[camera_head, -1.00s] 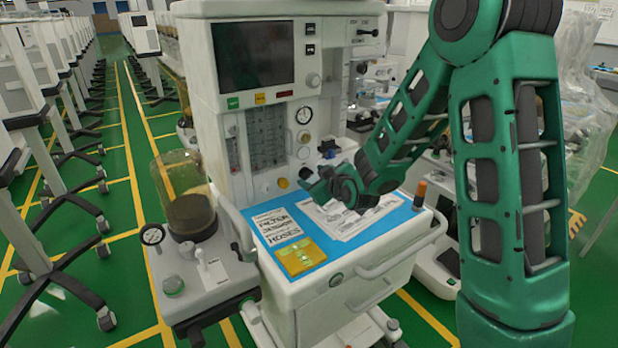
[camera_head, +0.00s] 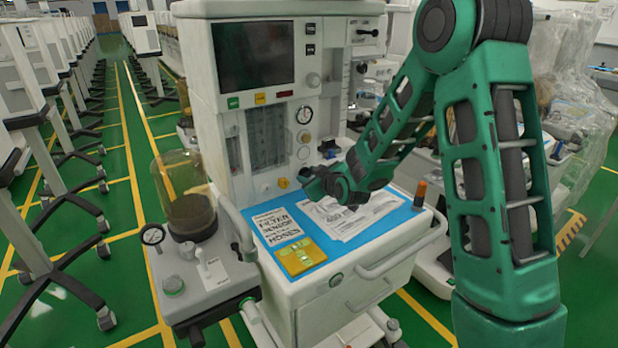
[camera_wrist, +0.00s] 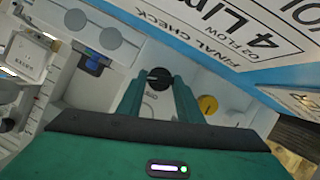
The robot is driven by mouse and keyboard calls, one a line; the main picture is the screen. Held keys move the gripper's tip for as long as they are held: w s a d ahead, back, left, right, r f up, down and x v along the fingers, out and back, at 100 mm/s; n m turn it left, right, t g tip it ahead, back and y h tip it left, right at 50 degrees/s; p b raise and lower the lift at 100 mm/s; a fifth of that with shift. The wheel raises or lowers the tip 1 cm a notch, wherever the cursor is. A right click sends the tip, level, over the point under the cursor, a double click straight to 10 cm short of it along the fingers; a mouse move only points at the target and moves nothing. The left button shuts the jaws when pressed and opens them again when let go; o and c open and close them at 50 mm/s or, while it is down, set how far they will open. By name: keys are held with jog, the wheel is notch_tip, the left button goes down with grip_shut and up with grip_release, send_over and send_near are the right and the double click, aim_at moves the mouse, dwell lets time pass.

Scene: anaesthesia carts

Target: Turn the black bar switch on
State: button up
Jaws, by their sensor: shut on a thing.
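The black bar switch (camera_wrist: 158,73) is a small dark round knob with a bar, on the pale front panel of the anaesthesia cart. In the wrist view it lies between the tips of my gripper's two green fingers (camera_wrist: 160,84), which are shut on it. In the head view my gripper (camera_head: 306,177) is at the lower front panel, just above the blue work surface, and hides the switch. The bar's exact angle is too small to tell.
A yellow knob (camera_wrist: 208,104) sits beside the switch; it also shows in the head view (camera_head: 283,183). The blue work surface (camera_head: 318,238) bears printed sheets (camera_head: 350,214) and a yellow packet (camera_head: 299,257). A glass canister (camera_head: 187,200) stands at left.

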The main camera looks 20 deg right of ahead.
jog(key=shift+w+d+m+y, duration=0.1)
jog(key=shift+d+m+y, duration=0.25)
jog(key=shift+m, duration=0.45)
jog(key=shift+a+m+g+y, duration=0.1)
jog(key=shift+m+g+y, duration=0.3)
jog(key=shift+m+y, duration=0.25)
jog(key=o, duration=1.1)
jog(key=v, duration=1)
jog(key=shift+s+r, duration=0.15)
jog(key=shift+s, duration=0.2)
